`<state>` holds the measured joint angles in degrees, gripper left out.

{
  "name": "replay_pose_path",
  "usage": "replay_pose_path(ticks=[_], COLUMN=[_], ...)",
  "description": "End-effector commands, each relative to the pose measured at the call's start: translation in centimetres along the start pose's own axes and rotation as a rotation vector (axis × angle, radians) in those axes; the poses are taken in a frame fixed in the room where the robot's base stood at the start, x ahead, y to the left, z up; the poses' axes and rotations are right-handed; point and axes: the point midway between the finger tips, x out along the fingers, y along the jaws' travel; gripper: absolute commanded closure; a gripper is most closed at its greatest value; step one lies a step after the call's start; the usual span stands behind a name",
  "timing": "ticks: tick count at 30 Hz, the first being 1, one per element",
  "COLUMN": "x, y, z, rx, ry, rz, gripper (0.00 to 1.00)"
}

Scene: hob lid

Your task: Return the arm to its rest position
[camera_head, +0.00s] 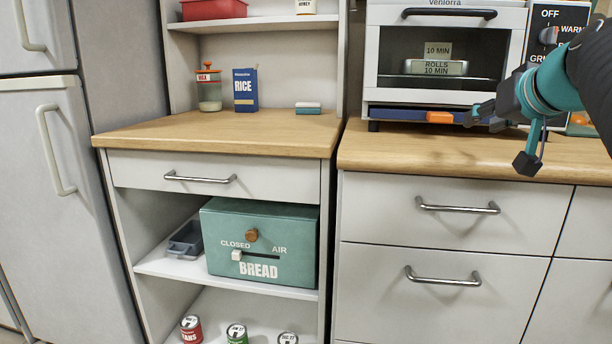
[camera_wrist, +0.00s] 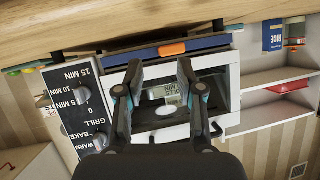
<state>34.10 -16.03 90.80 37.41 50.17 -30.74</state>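My gripper (camera_head: 478,112) is at the right of the head view, in front of the lower part of the white toaster oven (camera_head: 371,60) and above the wooden counter (camera_head: 400,152). My arm reaches in from the right edge. In the wrist view, which is upside down, the two dark fingers of my gripper (camera_wrist: 160,72) stand apart with nothing between them. The oven door and its window (camera_wrist: 150,112) show behind and between them.
A dial panel (camera_head: 552,22) stands right of the oven. The left counter is mostly clear.

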Motion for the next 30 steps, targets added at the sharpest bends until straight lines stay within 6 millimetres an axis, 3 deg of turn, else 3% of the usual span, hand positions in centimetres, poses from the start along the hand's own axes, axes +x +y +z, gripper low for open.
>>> replay_pose_path(ticks=[1, 5, 9, 15, 18, 21, 24, 30], x=[-0.1, -0.3, -1.6, -4.4, -5.5, -6.3, -6.7, -6.7], y=[-2.2, -5.6, -8.6, -10.4, -10.4, -10.1, -9.9, -9.8], z=[2.4, 9.1, 17.4, 28.9, 33.1, 35.9, 37.2, 37.5], rx=[-0.002, -0.005, -0.034, -0.114, -0.154, -0.182, -0.197, -0.199], ry=[-0.058, -0.196, -0.347, -0.531, -0.591, -0.627, -0.643, -0.646], rz=[-0.018, -0.034, -0.041, -0.022, -0.008, 0.004, 0.010, 0.012], gripper=[0.62, 0.62, 0.62, 0.62, 0.62, 0.62, 0.62, 0.62])
